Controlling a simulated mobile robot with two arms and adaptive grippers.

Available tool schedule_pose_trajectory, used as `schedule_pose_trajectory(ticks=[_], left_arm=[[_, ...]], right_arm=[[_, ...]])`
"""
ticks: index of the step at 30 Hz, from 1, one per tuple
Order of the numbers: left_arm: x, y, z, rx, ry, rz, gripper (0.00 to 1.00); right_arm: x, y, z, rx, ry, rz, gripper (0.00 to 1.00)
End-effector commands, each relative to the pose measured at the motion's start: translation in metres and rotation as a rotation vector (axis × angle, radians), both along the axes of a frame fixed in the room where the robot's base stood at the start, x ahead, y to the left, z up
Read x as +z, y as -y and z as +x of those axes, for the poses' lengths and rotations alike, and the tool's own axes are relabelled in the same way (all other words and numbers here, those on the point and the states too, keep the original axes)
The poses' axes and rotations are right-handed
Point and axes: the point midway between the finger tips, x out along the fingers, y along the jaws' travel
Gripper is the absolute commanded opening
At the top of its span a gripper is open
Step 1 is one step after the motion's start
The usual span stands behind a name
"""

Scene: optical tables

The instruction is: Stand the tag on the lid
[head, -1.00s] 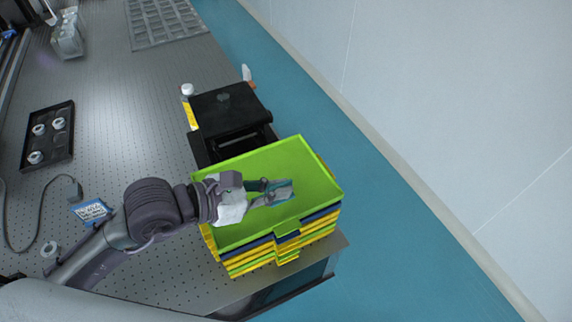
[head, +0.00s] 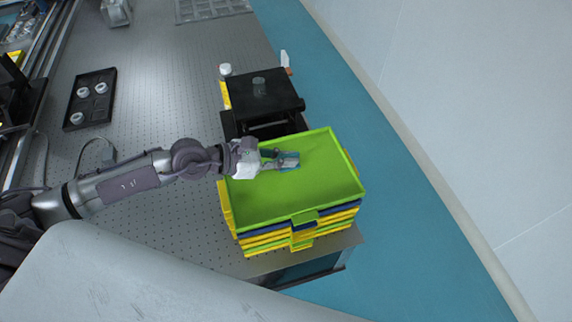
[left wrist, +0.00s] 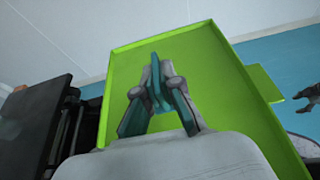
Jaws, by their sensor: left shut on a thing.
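My left gripper (head: 287,160) reaches in from the left over the green top (head: 290,205) of a stack of crates. It also shows in the left wrist view (left wrist: 157,75). Its fingers are shut on a thin teal piece (left wrist: 155,88), seen nearly edge-on, which looks like the tag; the fingers hide much of it. The green top is flat with a raised rim and looks empty; it may be the lid. It also shows in the left wrist view (left wrist: 215,75). I cannot tell whether the piece touches it.
A black device (head: 262,100) with a small clear round piece on top stands behind the stack. A white-capped bottle (head: 225,70) is beside it. A black tray (head: 90,98) with several white rings lies on the perforated table (head: 165,90). Blue floor lies right of the stack.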

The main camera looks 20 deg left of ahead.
Motion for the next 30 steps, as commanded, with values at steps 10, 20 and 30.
schedule_pose_trajectory(ticks=[10, 20, 30], left_arm=[[-0.027, 0.000, 0.000, 0.000, -0.001, -0.001, 0.00], [-0.031, 0.000, -0.001, 0.000, -0.001, 0.000, 0.13], [-0.031, 0.000, -0.001, 0.000, -0.001, 0.000, 0.31]], right_arm=[[-0.001, 0.001, 0.000, -0.001, -0.001, -0.002, 0.60], [-0.004, -0.006, -0.001, 0.001, -0.001, 0.007, 0.60], [-0.004, -0.010, -0.001, 0.001, -0.001, 0.012, 0.60]])
